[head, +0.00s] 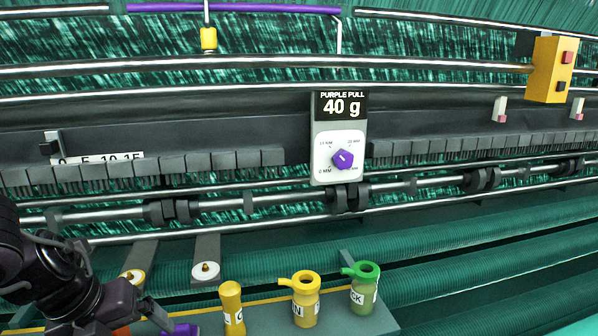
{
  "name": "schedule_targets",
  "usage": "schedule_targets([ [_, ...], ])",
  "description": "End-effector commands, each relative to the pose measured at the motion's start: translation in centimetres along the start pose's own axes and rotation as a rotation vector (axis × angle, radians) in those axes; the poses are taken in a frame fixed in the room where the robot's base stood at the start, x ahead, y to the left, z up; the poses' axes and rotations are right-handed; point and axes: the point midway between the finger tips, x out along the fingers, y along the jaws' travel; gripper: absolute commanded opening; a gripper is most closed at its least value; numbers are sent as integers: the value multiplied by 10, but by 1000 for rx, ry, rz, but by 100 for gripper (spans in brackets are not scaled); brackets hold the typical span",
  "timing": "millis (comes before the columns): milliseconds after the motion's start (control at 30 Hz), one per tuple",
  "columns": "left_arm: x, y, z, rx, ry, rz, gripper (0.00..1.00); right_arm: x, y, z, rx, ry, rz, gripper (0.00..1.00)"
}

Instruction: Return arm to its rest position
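My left arm comes in from the left edge and reaches down to the bottom left. My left gripper (125,312) is dark and partly cut off by the bottom edge, so I cannot tell whether it is open or shut. A purple piece (182,330) and an orange piece (122,331) show beside it at the bottom edge. I cannot tell whether it touches them. My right gripper is not in view.
Yellow bottles (232,308) and (305,300) and a green-capped bottle (364,287) stand right of the gripper. Behind are metal rails and a "PURPLE PULL 40 g" panel (339,140) with a purple knob (341,159). A yellow box (552,70) hangs at upper right.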

Motion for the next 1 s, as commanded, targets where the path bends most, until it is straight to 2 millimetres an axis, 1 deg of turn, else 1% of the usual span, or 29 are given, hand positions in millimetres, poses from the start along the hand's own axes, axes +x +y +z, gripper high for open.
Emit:
schedule_targets([
  [33,9,1,1,-35,-15,-45,94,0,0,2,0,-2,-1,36],
  [167,35,1,8,-152,-84,-174,94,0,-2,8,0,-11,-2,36],
  [267,57,1,12,-300,-154,-293,94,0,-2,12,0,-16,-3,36],
  [400,83,4,15,-558,-253,-431,94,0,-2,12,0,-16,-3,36],
  [567,106,15,11,-885,-345,-524,94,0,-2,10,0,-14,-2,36],
  [667,118,24,3,-1092,-385,-550,94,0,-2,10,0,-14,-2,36],
  [767,132,35,-12,-1333,-415,-548,94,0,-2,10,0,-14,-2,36],
  [867,146,46,-34,-1599,-430,-514,94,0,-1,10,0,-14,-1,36],
  [900,151,50,-44,-1699,-431,-491,94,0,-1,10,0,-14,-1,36],
  [1000,161,56,-71,-1920,-421,-421,94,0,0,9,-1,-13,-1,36],
])
